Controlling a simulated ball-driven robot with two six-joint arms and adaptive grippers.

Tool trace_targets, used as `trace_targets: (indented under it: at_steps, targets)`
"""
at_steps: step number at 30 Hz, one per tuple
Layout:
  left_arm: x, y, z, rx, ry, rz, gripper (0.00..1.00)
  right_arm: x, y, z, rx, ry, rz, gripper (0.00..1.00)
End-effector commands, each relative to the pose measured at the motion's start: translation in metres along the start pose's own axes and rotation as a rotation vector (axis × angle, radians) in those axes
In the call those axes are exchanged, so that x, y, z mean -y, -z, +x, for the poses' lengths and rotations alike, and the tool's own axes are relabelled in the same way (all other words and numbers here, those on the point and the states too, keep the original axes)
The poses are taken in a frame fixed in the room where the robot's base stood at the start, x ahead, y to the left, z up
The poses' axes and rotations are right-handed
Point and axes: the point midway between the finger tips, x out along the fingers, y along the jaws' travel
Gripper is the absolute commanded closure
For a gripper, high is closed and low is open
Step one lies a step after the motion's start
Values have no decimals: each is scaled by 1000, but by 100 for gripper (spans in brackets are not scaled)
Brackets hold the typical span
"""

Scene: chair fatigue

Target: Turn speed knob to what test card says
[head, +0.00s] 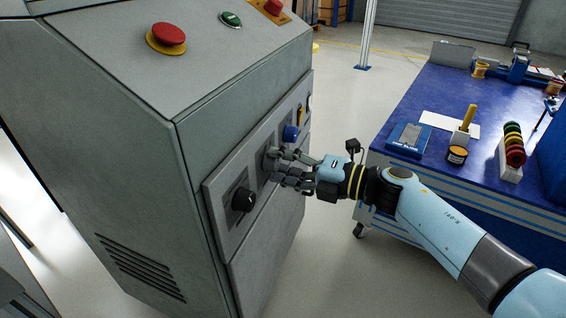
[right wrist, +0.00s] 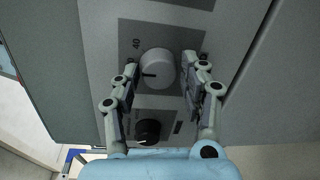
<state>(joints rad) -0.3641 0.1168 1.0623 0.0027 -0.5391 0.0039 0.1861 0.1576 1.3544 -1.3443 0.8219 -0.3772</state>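A round grey knob (right wrist: 157,68) with a black pointer line is on the control panel of a grey machine. The line points left in the right wrist view, and the number 40 is printed beside the dial. My right gripper (right wrist: 160,58) is open with its fingers on either side of this knob, with small gaps visible. In the head view my right gripper (head: 274,166) is at the panel and partly covers the knob. A black knob (head: 244,200) is nearer on the panel. A white sheet (head: 450,124) lies on the blue table; I cannot read it or tell whether it is the test card.
The machine (head: 150,180) has a red button (head: 168,34), a green button (head: 231,19) and a blue knob (head: 291,133). Open floor lies between machine and table.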

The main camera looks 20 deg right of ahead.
Motion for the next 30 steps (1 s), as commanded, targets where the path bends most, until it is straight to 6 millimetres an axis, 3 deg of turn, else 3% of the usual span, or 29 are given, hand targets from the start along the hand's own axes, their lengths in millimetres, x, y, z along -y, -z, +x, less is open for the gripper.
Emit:
trace_targets:
  at_steps: [3, 14, 24, 30]
  targets:
    - [0, 0, 0, 0, 0, 0, 60, 0, 0, 0, 1, -1, 0, 40]
    - [0, -1, 0, 1, 0, 0, 60, 0, 0, -8, 1, 0, -1, 40]
    - [0, 0, 0, 0, 0, 0, 60, 1, 0, -79, -1, 4, -2, 40]
    - [0, 0, 0, 0, 0, 0, 60, 0, 0, -110, -1, 2, -2, 40]
